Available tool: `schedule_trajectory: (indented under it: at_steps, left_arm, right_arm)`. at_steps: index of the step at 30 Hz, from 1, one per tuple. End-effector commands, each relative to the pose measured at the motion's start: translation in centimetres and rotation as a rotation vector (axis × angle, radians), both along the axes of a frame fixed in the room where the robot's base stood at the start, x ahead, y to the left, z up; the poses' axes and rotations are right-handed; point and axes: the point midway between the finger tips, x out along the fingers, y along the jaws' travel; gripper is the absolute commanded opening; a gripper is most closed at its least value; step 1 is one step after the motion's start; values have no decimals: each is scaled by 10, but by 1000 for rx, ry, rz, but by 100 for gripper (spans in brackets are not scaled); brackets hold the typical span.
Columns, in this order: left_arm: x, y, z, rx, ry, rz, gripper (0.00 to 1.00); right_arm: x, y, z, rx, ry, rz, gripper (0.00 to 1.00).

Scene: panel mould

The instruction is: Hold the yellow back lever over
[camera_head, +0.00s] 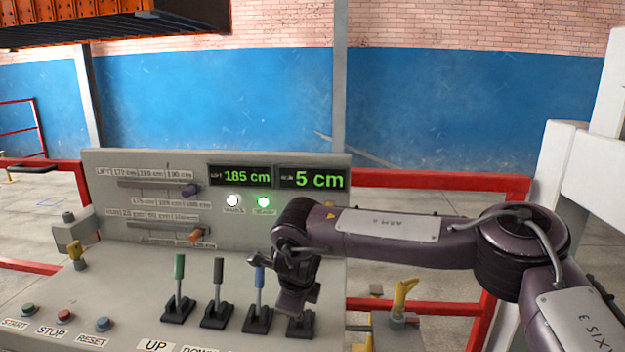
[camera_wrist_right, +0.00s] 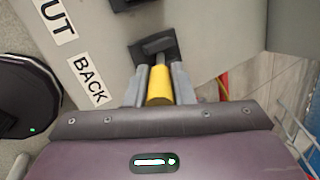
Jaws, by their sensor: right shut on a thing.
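The yellow back lever (camera_wrist_right: 159,86) shows in the right wrist view, rising from its dark base (camera_wrist_right: 153,47) beside the BACK label (camera_wrist_right: 90,80). My right gripper (camera_wrist_right: 158,84) is shut on it, with one grey finger on each side of the yellow grip. In the head view my right gripper (camera_head: 292,300) reaches down over the lever at the right end of the row and hides its grip. Only part of the lever's dark base (camera_head: 301,327) shows there. My left gripper is not in view.
Beside it stand a blue lever (camera_head: 259,280), a black lever (camera_head: 218,275) and a green lever (camera_head: 179,275). The panel's displays (camera_head: 278,178) read 185 cm and 5 cm, and a green lamp (camera_head: 263,202) is lit. Red rails (camera_head: 440,182) stand behind.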

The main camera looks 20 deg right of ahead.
Motion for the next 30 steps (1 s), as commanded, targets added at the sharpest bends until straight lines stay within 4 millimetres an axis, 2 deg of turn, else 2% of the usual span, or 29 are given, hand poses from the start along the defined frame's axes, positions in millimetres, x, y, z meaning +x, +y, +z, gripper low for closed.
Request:
schedule_trajectory:
  at_steps: [13,20,23,25,30]
  left_arm:
    - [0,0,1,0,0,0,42]
    - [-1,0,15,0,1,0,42]
    - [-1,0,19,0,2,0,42]
    - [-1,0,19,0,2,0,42]
    - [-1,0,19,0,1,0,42]
  right_arm:
    - [0,0,-1,-2,4,1,0]
    - [33,-14,19,-2,-4,-6,1]
    - [45,-19,26,-2,-10,-7,10]
    - [49,-20,28,0,-13,-4,15]
    - [51,-21,29,2,-17,-4,17]
